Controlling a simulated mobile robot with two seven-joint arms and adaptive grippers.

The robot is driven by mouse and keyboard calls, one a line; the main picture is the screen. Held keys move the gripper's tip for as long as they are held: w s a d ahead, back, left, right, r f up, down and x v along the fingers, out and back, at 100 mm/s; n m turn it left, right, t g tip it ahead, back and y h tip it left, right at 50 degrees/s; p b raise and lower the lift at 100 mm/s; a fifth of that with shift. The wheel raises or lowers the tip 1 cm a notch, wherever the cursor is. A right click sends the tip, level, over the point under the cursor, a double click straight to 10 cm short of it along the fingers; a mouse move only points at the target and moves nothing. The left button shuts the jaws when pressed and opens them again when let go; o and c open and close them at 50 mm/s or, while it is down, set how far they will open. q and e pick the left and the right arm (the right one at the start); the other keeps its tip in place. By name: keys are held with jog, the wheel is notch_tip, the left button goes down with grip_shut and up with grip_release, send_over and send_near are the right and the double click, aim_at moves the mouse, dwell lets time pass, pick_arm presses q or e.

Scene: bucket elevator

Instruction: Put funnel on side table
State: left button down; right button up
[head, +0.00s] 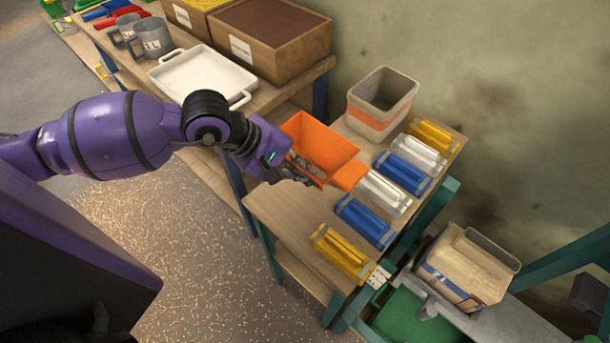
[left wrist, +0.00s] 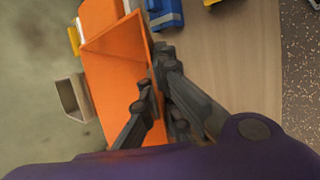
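My left gripper (head: 297,172) is at the funnel's near-left side. In the left wrist view its dark fingers (left wrist: 155,85) are closed about the funnel's wall, one over the orange surface and one beside it. I cannot tell whether the funnel touches the tabletop. My right gripper is not in view.
Yellow (head: 342,252), blue (head: 365,221) and clear scoop-like pieces line the side table's right edge. A grey bin with an orange band (head: 380,103) stands at its back. A workbench holds a white tray (head: 203,76), mugs and wooden boxes. The table's front left is bare.

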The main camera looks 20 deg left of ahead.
aim_at(318, 164)
pick_arm(q)
jog(key=shift+w+a+f, duration=0.15)
jog(key=shift+w+f, duration=0.15)
jog(key=shift+f, duration=0.15)
notch_tip(318, 164, down, 2)
jog(key=shift+f, duration=0.55)
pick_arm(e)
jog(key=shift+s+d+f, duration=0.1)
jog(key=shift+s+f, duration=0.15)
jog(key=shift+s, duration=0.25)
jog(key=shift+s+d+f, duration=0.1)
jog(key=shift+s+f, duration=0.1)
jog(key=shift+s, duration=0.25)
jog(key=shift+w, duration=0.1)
pick_arm(q)
jog(key=shift+f, duration=0.25)
jog(key=c, duration=2)
grip_release()
jog(key=shift+r, duration=0.1)
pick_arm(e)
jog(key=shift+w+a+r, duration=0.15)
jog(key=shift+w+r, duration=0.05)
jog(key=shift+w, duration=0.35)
pick_arm(q)
jog(key=shift+r, duration=0.1)
